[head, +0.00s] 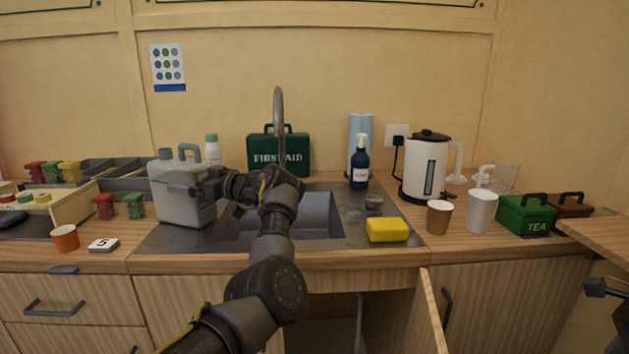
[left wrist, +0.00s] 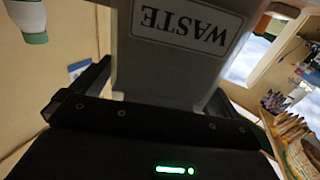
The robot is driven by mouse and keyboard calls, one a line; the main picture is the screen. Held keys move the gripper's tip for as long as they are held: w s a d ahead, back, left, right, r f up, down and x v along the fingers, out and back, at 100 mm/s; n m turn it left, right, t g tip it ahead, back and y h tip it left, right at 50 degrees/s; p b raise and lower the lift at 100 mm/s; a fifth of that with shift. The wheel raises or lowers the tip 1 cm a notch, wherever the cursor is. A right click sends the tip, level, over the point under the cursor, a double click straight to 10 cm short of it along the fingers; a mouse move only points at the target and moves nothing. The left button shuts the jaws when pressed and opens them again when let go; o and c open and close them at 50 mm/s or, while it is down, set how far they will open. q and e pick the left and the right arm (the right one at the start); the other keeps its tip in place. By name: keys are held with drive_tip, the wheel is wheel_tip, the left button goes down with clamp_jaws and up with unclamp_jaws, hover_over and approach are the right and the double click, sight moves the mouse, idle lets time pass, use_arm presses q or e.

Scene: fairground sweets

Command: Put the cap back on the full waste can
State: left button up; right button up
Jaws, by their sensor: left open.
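The waste can (head: 185,203) is a grey jerrycan with a top handle, upright on the left of the steel sink top. In the left wrist view its WASTE label (left wrist: 187,25) shows upside down. My left gripper (head: 218,187) is open at the can's right side. In the left wrist view the can's wall stands between the two spread fingers (left wrist: 160,98). A small dark round piece (head: 374,202) lies right of the basin; I cannot tell whether it is the cap. The can's short spout (head: 166,154) shows, but I cannot tell if it is covered.
A white-and-green bottle (head: 212,150) stands close behind the can. The tap (head: 279,105) rises behind the basin. A yellow sponge (head: 388,230), a soap bottle (head: 360,165), paper cups and a kettle (head: 425,165) stand to the right. A cupboard door (head: 433,315) hangs open below.

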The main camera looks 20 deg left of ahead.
use_arm(q)
drive_tip(key=shift+a, duration=1.05)
drive_tip(key=shift+w, duration=0.1)
drive_tip(key=shift+c, duration=0.3)
drive_tip(key=c, duration=1.9)
drive_tip(key=shift+r, duration=0.2)
